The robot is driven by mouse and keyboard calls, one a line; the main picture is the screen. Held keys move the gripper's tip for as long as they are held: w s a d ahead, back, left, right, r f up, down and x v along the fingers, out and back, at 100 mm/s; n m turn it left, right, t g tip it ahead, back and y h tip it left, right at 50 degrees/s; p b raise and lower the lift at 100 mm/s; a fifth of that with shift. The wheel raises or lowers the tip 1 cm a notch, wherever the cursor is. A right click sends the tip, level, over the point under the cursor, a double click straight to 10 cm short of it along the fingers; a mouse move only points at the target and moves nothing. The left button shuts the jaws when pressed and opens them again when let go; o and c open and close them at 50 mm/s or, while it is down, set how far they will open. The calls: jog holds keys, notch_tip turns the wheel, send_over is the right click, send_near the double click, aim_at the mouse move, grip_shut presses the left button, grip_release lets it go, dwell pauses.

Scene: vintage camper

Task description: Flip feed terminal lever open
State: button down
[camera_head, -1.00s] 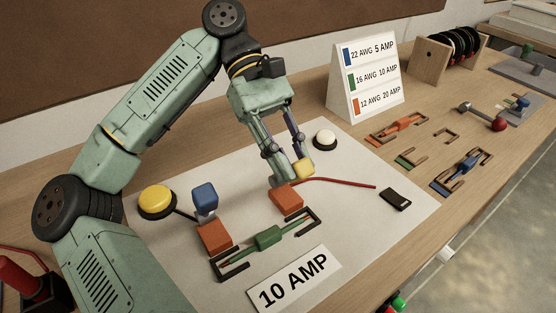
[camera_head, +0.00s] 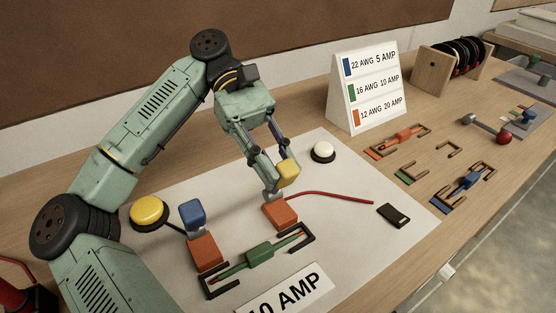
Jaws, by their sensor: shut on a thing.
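The yellow-tipped lever (camera_head: 288,173) stands up from the right orange terminal block (camera_head: 280,214), with a short grey stem showing between them. My gripper (camera_head: 279,171) is shut on the yellow tip, which shows between the fingers above the block. A red wire (camera_head: 335,195) runs right from beside this block. A second orange block (camera_head: 205,251) at the left carries a blue-tipped lever (camera_head: 192,214), standing upright and apart from my gripper. No label on the blocks shows which is the feed terminal.
A green fuse piece (camera_head: 260,256) lies between dark brackets in front of the blocks. A yellow button (camera_head: 149,211), a white button (camera_head: 323,151) and a black box (camera_head: 394,215) stand around on the mat. The sign (camera_head: 366,88) is behind right. Fuse pieces lie on the right.

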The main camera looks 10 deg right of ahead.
jog(key=c, duration=1.4)
grip_release()
jog(key=shift+o, duration=0.2)
